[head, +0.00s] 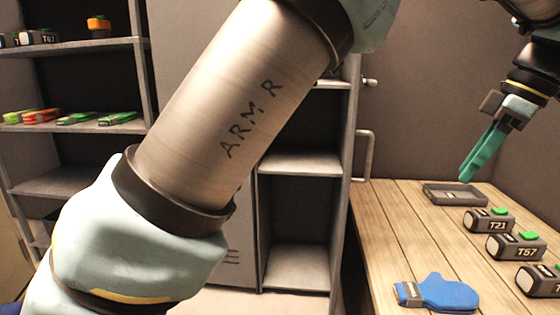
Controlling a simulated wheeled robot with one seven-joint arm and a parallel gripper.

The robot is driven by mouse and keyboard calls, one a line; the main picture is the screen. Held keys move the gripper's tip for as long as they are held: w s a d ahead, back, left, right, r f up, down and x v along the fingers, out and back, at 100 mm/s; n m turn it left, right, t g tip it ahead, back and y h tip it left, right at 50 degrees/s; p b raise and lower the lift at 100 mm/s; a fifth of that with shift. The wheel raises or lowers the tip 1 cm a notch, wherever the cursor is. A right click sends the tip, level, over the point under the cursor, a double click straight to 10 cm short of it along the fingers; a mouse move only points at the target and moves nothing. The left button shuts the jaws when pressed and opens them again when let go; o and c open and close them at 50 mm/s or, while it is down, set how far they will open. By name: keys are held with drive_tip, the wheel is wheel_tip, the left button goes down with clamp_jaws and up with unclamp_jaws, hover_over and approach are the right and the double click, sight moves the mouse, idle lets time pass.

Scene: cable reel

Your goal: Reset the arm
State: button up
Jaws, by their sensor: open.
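My gripper (470,174) is at the upper right of the head view, with teal fingers pointing down and to the left. It is open and nothing shows between its fingers, which are seen almost edge-on. It hangs over the far part of the wooden table, close to a grey shallow tray (432,195) in the picture; I cannot tell the exact height between them. My arm link marked "ARM R" crosses the left and middle of the view and hides part of the cabinet behind.
On the wooden table (395,240) stand grey devices with green tops, including T21 (489,222) and T57 (516,248). A blue mitt-shaped item (445,293) lies at the front. Left shelves (75,127) hold green and orange items. The table's left part is clear.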

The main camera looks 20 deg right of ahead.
drive_tip(key=w+a+f+m+g+h+p, duration=0.15)
drive_tip(key=w+a+f, duration=0.25)
drive_tip(key=w+a, duration=0.75)
drive_tip(key=w+a+f+m+g, duration=0.1)
drive_tip(key=w+a+f+m, duration=0.25)
drive_tip(key=w+a, duration=0.75)
drive_tip(key=s+a+f+m, duration=0.1)
drive_tip(key=a+f, duration=0.1)
drive_tip(key=a, duration=0.7)
drive_tip(key=s+a+f+m+h+p, duration=0.1)
drive_tip(key=s+a+f, duration=0.1)
drive_tip(key=a, duration=0.7)
drive_tip(key=s+a+f+m+t, duration=0.1)
drive_tip(key=s+a+f, duration=0.1)
drive_tip(key=a, duration=0.8)
drive_tip(key=shift+f+m+h+p, duration=0.3)
drive_tip(key=shift+f+m+h, duration=0.1)
drive_tip(key=shift+f, duration=0.1)
drive_tip(key=shift+s, duration=0.1)
